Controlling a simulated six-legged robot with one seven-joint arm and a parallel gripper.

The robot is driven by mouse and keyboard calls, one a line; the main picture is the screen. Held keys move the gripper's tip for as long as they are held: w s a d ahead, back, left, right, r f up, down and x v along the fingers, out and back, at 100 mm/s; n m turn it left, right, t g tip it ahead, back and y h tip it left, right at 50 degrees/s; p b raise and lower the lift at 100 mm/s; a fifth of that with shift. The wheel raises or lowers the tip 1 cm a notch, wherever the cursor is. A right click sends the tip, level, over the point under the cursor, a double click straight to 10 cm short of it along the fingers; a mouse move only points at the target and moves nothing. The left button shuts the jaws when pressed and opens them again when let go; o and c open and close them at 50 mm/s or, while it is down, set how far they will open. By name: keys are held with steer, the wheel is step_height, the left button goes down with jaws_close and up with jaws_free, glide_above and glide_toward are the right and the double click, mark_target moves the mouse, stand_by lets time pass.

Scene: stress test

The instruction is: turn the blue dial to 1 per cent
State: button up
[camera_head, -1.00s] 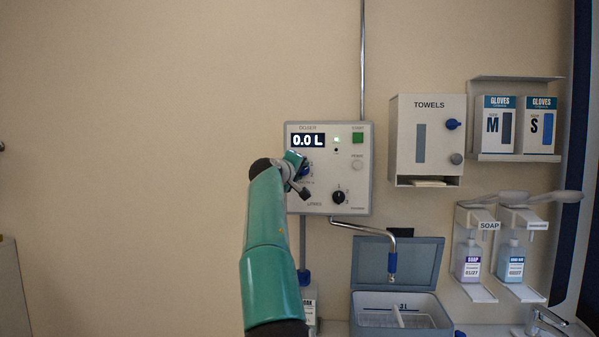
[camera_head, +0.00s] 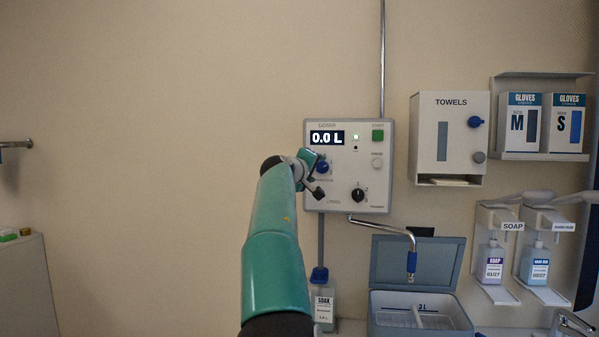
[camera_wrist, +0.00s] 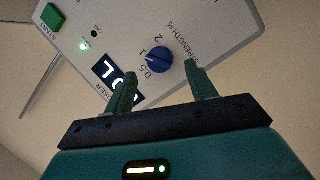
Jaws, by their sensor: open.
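The blue dial (camera_head: 323,167) sits on the left of the white doser panel (camera_head: 340,195), partly beside my gripper in the head view. In the wrist view the dial (camera_wrist: 158,60) is fully visible, with marks 0.5, 1 and 2 and the word STRENGTH % around it. Its pale pointer line faces the 0.5 and 1 side; the exact reading is hard to tell. My gripper (camera_wrist: 159,70) is open, its two green fingers on either side of the dial in the picture, apparently short of touching it. The display (camera_head: 326,138) reads 0.0 L.
A black dial (camera_head: 358,195), a green start button (camera_head: 378,135) and a pale button (camera_head: 377,162) share the panel. A metal spout (camera_head: 385,226) runs below it over an open grey box (camera_head: 420,300). A towel dispenser (camera_head: 449,115) hangs to the right.

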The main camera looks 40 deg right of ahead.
steer(key=v, duration=1)
steer(key=shift+s, duration=0.1)
steer(key=shift+f, duration=0.1)
steer(key=s+a+f+m+y, duration=0.1)
steer(key=s+a+f+y, duration=0.2)
steer(key=f, duration=0.4)
steer(key=s+a+f+y, duration=0.4)
steer(key=f, duration=0.3)
steer(key=s+a+f+y, duration=0.3)
steer(key=s+a+f, duration=0.4)
steer(key=a, duration=0.4)
steer(key=s+a+f+n+y, duration=0.1)
steer(key=s+a+f+y, duration=0.2)
steer(key=s+a+f, duration=0.4)
steer(key=s+a+f+y, duration=0.3)
steer(key=s+a+f, duration=0.5)
steer(key=a, duration=0.6)
steer(key=shift+a+n+g, duration=0.35)
steer(key=shift+n+g, duration=0.05)
steer(key=c, duration=0.4)
steer(key=shift+s, duration=0.1)
steer(key=shift+c, duration=0.2)
